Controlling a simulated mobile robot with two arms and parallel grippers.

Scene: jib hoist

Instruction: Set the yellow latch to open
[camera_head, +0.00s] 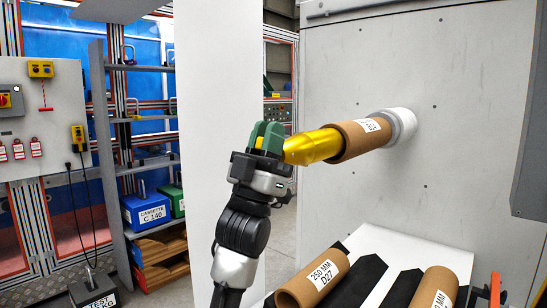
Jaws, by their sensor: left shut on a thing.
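A shiny yellow tapered nose (313,147) sticks out of the end of a brown cardboard tube (362,138), which sits on a white round hub (401,126) on the grey machine wall. My left gripper (268,136), with green fingertips, is at the tip of this nose. It is shut on the yellow latch (260,143), of which only a small yellow bit shows between the fingers. The fingers hide the rest, so its setting cannot be made out. My right gripper is not in view.
Below the nose, a white rack (430,248) with black pads holds brown tubes, one labelled 250 MM D27 (313,279). A grey shelf with a blue cassette box (147,212) stands at the left. A white panel (214,110) rises behind my left arm.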

